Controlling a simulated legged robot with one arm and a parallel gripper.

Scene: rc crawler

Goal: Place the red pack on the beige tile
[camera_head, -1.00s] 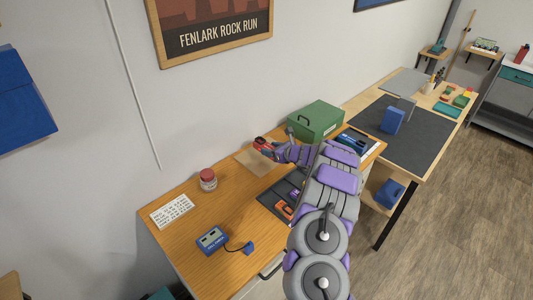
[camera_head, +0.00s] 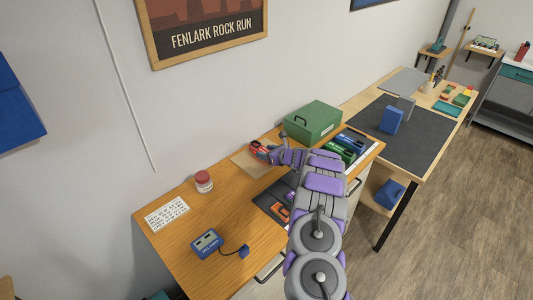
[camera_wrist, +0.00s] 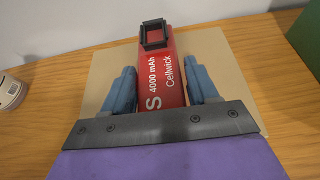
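The red pack (camera_wrist: 165,85) has white lettering and a black connector at its far end. In the wrist view it lies between the two blue fingers of my gripper (camera_wrist: 162,88), which are close along both its sides, so my gripper looks shut on it. The beige tile (camera_wrist: 232,85) shows beneath and around the pack. In the head view the red pack (camera_head: 262,148) is over the far part of the beige tile (camera_head: 243,161), with my gripper (camera_head: 275,152) at it. Whether its underside touches the tile is hidden.
A green box (camera_head: 313,122) stands just right of the tile. A jar with a red lid (camera_head: 204,182) is to the left. Dark trays with orange, green and blue packs lie near my arm. A blue charger (camera_head: 207,242) and a white card (camera_head: 167,214) are on the left.

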